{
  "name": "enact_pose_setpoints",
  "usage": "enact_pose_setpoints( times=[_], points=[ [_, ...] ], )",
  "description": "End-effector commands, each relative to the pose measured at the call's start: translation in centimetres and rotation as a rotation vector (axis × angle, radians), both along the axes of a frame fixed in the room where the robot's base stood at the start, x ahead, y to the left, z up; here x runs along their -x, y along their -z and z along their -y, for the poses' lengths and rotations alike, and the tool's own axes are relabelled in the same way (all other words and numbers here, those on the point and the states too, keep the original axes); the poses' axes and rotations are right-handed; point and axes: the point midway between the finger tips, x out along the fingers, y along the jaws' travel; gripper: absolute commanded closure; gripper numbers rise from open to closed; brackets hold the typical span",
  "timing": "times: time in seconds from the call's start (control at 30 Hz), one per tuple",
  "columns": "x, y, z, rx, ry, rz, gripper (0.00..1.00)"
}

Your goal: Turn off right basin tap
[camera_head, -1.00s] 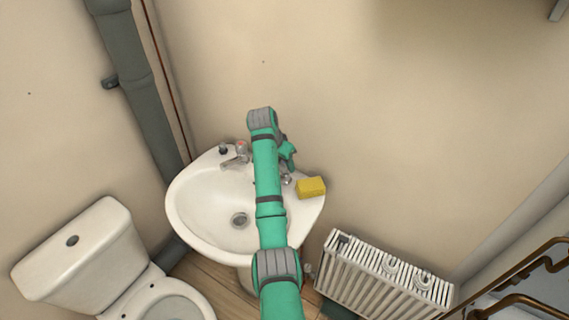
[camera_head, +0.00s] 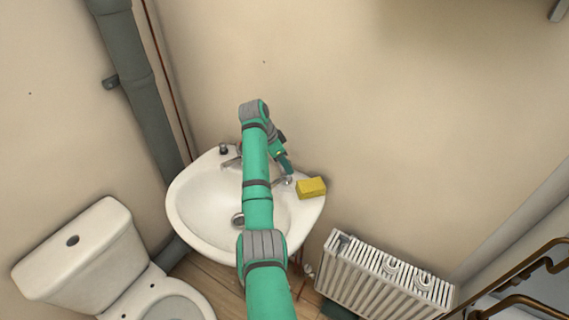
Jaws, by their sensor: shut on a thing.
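The white basin (camera_head: 195,206) is fixed to the wall below my green and grey arm. The right basin tap (camera_head: 281,182) is on the basin's back rim, to the right of my arm. Its small metal spout shows, and its handle is hidden by my gripper. My gripper (camera_head: 288,172) points down at the top of this tap and is shut on it. The fingers are small in the picture and partly hidden. The left basin tap (camera_head: 231,162) shows beside my arm, partly covered by it.
A yellow sponge (camera_head: 311,187) lies on the basin's right rim, close to my gripper. A white radiator (camera_head: 385,280) stands at the lower right and a toilet (camera_head: 90,255) at the lower left. A grey pipe (camera_head: 135,85) runs down the left wall. The wall above the basin is clear.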

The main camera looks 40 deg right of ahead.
Motion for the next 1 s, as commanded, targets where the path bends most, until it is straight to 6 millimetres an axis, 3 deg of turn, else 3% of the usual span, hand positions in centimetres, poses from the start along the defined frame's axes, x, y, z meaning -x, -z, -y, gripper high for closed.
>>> enact_pose_setpoints(
  times=[0.27,0.3,0.37,0.73,1.0],
  points=[
    [-0.1,-0.3,0.2,0.005,0.002,0.005,0.85],
    [-0.1,-0.3,0.2,0.005,0.002,0.005,0.58],
    [-0.1,-0.3,0.2,0.005,0.002,0.005,0.44],
    [-0.1,-0.5,-0.1,0.001,0.0,0.002,0.44],
    [-0.5,-4.2,-1.6,0.003,0.0,0.006,0.44]
  ],
)
